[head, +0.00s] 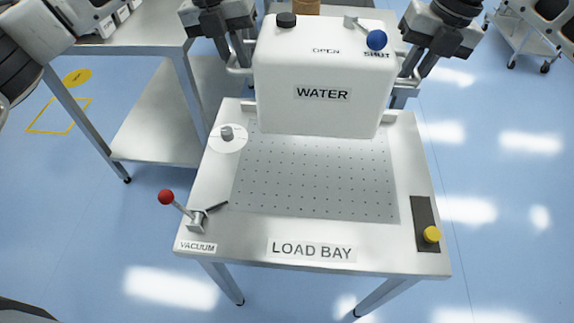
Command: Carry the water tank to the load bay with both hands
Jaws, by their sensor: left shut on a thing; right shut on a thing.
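The white water tank (324,112), labelled WATER, is in the upper middle of the head view. It looks upright and stands in front of the far part of the load bay table (245,232); I cannot tell whether it touches the surface. It has a black cap (286,19) and a blue-knobbed valve (376,40) on top. My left gripper (238,62) is shut on the tank's left side handle. My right gripper (408,82) is shut on its right side handle. The fingertips are partly hidden. The perforated plate (315,180) in the load bay is bare in front of the tank.
On the table are a red-knobbed vacuum lever (167,197), a yellow button (432,234) and a small grey knob on a white disc (227,134). A metal shelf table (150,130) stands close at left. A cart (525,40) is at upper right. Blue floor is open at right.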

